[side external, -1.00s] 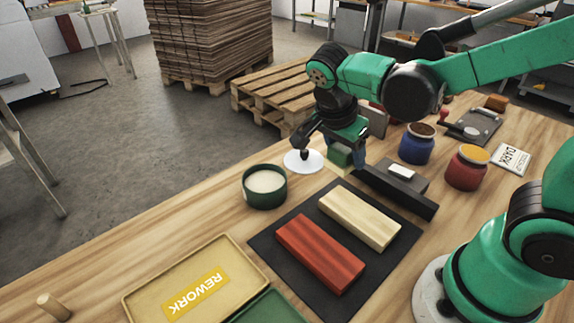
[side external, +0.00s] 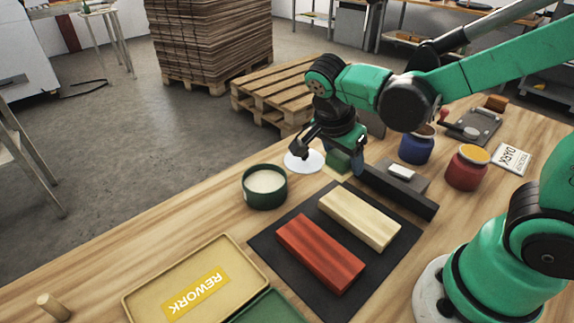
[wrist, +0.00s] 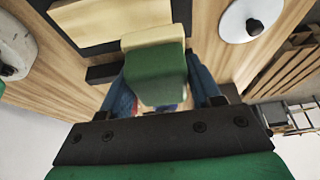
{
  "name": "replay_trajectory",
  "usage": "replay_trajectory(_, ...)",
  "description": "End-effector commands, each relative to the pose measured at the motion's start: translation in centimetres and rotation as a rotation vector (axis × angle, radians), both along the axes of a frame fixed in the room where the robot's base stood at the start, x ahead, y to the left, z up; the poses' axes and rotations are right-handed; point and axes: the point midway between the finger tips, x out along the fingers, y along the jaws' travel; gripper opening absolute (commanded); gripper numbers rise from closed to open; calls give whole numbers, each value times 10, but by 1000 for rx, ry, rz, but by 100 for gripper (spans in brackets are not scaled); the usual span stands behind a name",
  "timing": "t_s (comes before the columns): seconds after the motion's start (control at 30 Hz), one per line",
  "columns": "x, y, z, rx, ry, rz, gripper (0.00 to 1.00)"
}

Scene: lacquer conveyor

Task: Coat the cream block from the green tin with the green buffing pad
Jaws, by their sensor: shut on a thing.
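My gripper (side external: 346,158) is shut on the green buffing pad (side external: 338,163), just behind the cream block. In the wrist view, the pad (wrist: 158,78) sits between my blue fingers, with a pale cream layer at its far end. I cannot tell whether it touches the table. The cream block (side external: 358,219) lies on the black mat (side external: 272,250), beside a red-brown block (side external: 320,253). The green tin (side external: 264,195) stands open to the left of the mat, with pale contents. A white disc (side external: 303,162) lies behind the tin, partly hidden by my gripper.
A dark bar (side external: 400,193) and a grey holder with a white piece (side external: 402,172) stand right of the pad. Blue (side external: 416,148) and red (side external: 467,168) pots are farther right. A REWORK tray (side external: 240,257) lies at front left. Bare table surrounds the tin.

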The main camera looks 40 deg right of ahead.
Motion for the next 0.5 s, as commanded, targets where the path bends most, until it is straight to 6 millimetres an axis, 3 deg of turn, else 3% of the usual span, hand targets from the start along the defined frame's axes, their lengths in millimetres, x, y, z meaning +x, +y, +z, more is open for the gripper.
replay_trajectory(0.5, 0, 0, -47, 0, 0, 0, 0)
